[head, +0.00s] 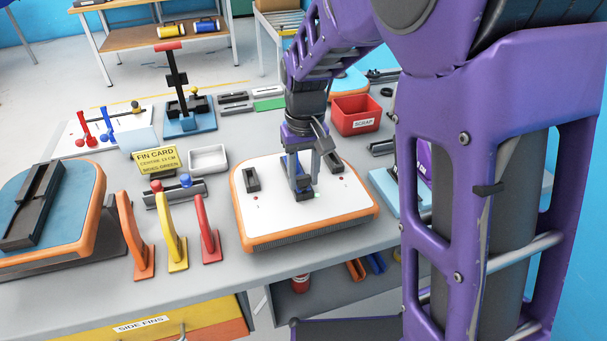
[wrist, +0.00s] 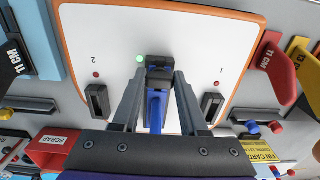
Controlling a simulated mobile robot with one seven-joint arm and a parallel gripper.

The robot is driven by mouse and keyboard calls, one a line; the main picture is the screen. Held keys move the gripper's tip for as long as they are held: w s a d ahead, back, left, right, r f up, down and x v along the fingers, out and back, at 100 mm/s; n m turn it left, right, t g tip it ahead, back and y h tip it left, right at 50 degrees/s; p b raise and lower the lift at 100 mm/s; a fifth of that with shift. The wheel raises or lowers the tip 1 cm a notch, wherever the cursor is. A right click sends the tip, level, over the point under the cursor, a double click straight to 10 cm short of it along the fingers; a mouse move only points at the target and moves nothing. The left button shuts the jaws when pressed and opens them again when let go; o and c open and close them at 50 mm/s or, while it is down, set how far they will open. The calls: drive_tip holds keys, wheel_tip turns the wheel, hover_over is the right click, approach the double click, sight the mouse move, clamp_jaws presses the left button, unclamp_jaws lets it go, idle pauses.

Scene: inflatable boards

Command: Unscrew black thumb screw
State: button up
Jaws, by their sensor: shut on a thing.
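A white board (head: 320,222) with an orange edge lies on the table. A black centre fin box (wrist: 160,62) sits on it, with a lit green dot beside it. A blue fin (wrist: 155,112) stands upright at that box, between my fingers. My gripper (head: 304,190) points down over the board and is shut at the black box. In the wrist view my gripper (wrist: 162,76) has its fingertips at the dark part of the box. The black thumb screw is hard to tell apart from the box and is largely hidden by the fingers.
Two black side boxes, left (wrist: 97,100) and right (wrist: 212,106), flank the centre, each with a red dot. Orange, yellow (head: 176,243) and red (head: 207,230) upright fins stand left of the board. A red scrap bin (head: 355,115) and white tray (head: 208,159) stand behind.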

clamp_jaws()
drive_tip(key=n, duration=0.3)
drive_tip(key=shift+n, duration=0.3)
drive_tip(key=shift+n, duration=1.7)
drive_tip(key=shift+w+n+p, duration=0.1)
drive_tip(key=shift+n+p, duration=0.4)
drive_tip(key=shift+n, duration=1.2)
